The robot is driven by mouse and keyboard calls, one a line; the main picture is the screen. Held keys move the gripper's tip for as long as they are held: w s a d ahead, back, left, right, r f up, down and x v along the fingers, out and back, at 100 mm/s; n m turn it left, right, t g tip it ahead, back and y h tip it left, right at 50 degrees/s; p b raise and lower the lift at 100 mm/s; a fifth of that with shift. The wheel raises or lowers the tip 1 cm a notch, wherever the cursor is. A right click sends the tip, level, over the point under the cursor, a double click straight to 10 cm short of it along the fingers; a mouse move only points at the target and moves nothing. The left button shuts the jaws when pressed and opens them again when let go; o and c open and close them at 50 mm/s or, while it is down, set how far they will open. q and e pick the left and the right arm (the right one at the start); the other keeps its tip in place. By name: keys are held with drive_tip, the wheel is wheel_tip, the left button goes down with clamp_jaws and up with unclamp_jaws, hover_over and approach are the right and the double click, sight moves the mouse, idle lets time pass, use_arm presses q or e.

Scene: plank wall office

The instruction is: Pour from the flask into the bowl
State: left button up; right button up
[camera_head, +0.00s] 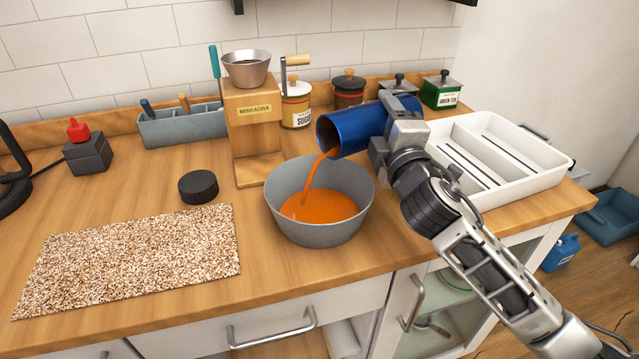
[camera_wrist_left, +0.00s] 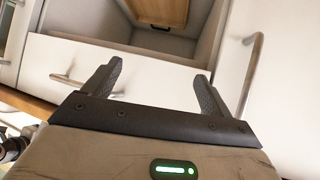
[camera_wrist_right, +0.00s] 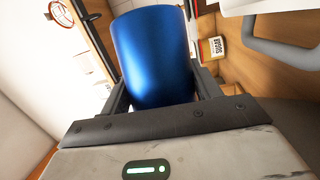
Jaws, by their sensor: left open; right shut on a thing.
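The blue flask (camera_head: 352,127) is tipped on its side above the grey bowl (camera_head: 318,226), its mouth facing left. Orange liquid runs from the mouth in a thin stream (camera_head: 311,179) into the bowl, where an orange pool (camera_head: 318,206) covers the bottom. My right gripper (camera_head: 388,130) is shut on the flask, which also fills the middle of the right wrist view (camera_wrist_right: 153,58). The bowl stands upright on the wooden counter. My left gripper (camera_wrist_left: 158,85) is open and empty, facing the cabinet fronts, and is out of the head view.
A wooden grinder stand (camera_head: 252,130) with a metal cup is just behind the bowl. A white divided tray (camera_head: 500,160) lies right of it. A black lid (camera_head: 198,187) and a speckled mat (camera_head: 130,257) lie to the left. Canisters and a grey caddy (camera_head: 182,125) line the back.

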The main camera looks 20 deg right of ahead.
drive_tip(key=shift+a+r+n, duration=0.1)
drive_tip(key=shift+a+n, duration=0.05)
drive_tip(key=shift+n, duration=0.35)
idle(0.4)
